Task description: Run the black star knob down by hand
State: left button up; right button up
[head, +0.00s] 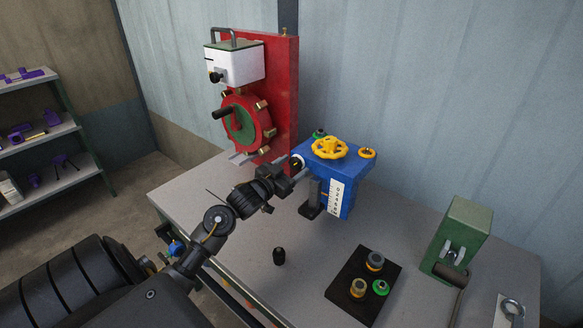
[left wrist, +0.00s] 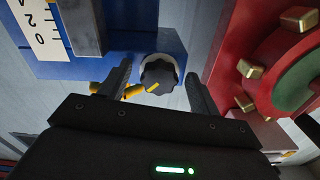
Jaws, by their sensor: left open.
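The black star knob (left wrist: 158,77) with a small yellow mark sits in front of a pale round collar on the blue housing (left wrist: 60,68). My left gripper (left wrist: 157,72) is open, with one finger on either side of the knob and gaps showing between. In the head view my left gripper (head: 285,180) is at the left side of the blue housing (head: 351,172). The knob is small there and partly hidden by the gripper. A yellow handwheel (head: 329,148) and a white scale (head: 335,197) are on the housing. My right gripper is not in view.
A red stand (head: 285,95) with a green-centred wheel (head: 242,125) rises behind the gripper. A black tray (head: 340,285) holds several round parts. A green press (head: 465,235) is at right.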

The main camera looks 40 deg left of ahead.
pick_arm(q)
jog(key=c, duration=1)
jog(key=shift+m, duration=0.3)
jog(key=shift+a+m, duration=0.1)
jog(key=shift+m, duration=0.8)
jog(key=shift+r+m, duration=0.1)
jog(key=shift+m, duration=1.9)
jog(key=o, duration=1)
